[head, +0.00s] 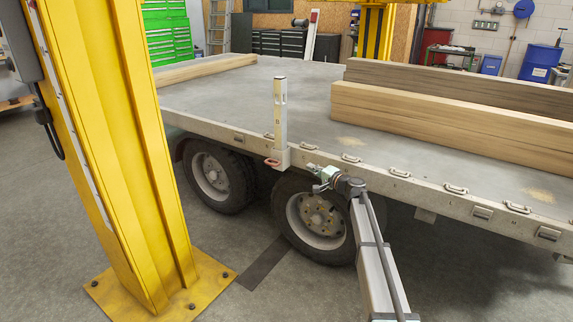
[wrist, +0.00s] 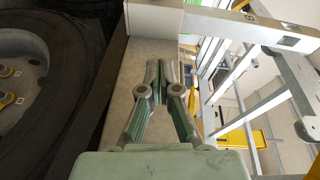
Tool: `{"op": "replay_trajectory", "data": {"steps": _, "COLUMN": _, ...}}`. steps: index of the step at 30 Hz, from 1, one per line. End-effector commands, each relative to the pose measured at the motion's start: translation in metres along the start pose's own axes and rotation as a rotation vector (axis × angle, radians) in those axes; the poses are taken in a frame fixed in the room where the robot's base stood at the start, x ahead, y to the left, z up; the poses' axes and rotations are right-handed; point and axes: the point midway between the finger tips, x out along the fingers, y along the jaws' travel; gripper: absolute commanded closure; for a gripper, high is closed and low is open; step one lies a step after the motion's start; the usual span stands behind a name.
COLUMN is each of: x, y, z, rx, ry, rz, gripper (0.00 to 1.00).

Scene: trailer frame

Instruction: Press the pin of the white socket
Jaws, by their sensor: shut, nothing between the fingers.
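The white socket (head: 281,157) sits on the near side rail of the trailer, with a pale upright post (head: 280,110) standing in it. A red pin (head: 271,162) shows low at its left side. My gripper (head: 311,168) is to the right of the socket, beside the rail, with a gap between them. In the wrist view my gripper (wrist: 161,64) is shut and empty, pointing toward the socket (wrist: 152,18) at the top. The post (wrist: 235,24) runs off to the right there. The pin cannot be made out in the wrist view.
The trailer bed (head: 240,90) carries timber beams (head: 430,112) at right and a plank (head: 205,68) at the back left. Wheels (head: 318,215) sit below the rail. A yellow column (head: 115,130) stands at left. The floor in front is mostly clear.

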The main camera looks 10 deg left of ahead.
Motion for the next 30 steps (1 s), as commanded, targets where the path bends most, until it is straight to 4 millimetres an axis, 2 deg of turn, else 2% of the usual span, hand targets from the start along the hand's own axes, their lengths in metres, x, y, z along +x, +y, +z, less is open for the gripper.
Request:
{"op": "replay_trajectory", "data": {"steps": 11, "x": 0.008, "y": 0.001, "z": 0.000, "rx": 0.000, "ry": -0.002, "rz": 0.002, "gripper": 1.00}}
{"op": "replay_trajectory", "data": {"steps": 17, "x": 0.035, "y": 0.003, "z": -0.001, "rx": 0.000, "ry": -0.003, "rz": 0.002, "gripper": 1.00}}
{"op": "replay_trajectory", "data": {"steps": 28, "x": 0.106, "y": 0.003, "z": -0.001, "rx": -0.001, "ry": -0.002, "rz": 0.002, "gripper": 1.00}}
{"op": "replay_trajectory", "data": {"steps": 30, "x": 0.103, "y": 0.003, "z": 0.016, "rx": -0.001, "ry": -0.004, "rz": 0.002, "gripper": 1.00}}
